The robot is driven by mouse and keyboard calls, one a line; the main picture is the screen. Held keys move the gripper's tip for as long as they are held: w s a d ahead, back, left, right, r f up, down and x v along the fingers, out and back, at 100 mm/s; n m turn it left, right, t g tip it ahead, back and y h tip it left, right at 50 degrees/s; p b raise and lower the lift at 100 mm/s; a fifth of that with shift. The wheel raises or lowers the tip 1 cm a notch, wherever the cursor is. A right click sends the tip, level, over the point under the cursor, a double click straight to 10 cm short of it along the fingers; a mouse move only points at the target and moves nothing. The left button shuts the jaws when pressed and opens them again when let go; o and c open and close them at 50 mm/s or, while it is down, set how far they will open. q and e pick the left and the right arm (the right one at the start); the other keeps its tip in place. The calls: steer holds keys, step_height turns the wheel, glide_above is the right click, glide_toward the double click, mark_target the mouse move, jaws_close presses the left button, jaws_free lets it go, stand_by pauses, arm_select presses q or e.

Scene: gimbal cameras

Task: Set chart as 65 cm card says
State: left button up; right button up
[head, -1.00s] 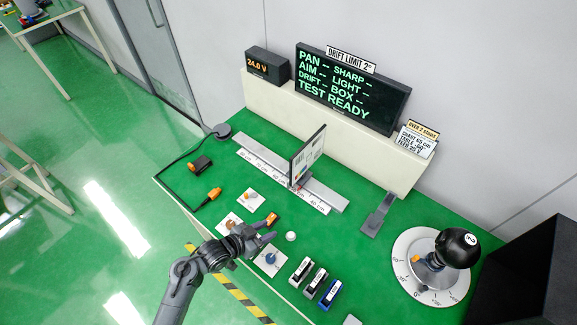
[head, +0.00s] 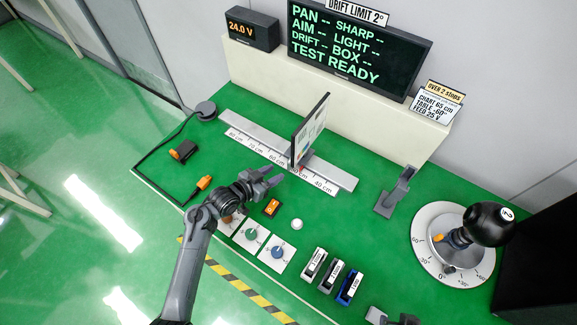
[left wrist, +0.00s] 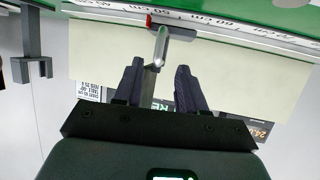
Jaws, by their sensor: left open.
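The chart (head: 308,132) is an upright thin panel on a grey slide rail (head: 240,131) with a printed cm scale (head: 318,183). Its red pointer (head: 302,170) is near the 50 cm mark, though the numbers are small. The card (head: 436,103) reads chart 65 cm, table -60°, feed 25 V. My left gripper (head: 274,175) is open and empty, in front of the rail, left of the chart's foot. In the left wrist view its fingers (left wrist: 158,84) are apart, with the grey chart mount (left wrist: 175,34) and red pointer (left wrist: 149,20) beyond them. My right gripper is not seen.
Switch plates with knobs, including a blue one (head: 278,252), and an orange switch (head: 271,207) lie near my left arm. A white ball (head: 296,224), several small boxes (head: 331,276) and a round dial table (head: 424,262) are to the right. The display (head: 355,50) stands behind.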

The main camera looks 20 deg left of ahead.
mark_target(289, 167)
arm_select(q)
steer(key=b+x, duration=0.1)
steer(key=x, duration=0.7)
steer(key=shift+w+d+f+b, duration=0.1)
steer(key=shift+b, duration=0.2)
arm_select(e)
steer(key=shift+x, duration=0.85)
arm_select(q)
steer(key=shift+c, duration=0.4)
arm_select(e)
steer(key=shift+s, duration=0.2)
arm_select(q)
jaws_close()
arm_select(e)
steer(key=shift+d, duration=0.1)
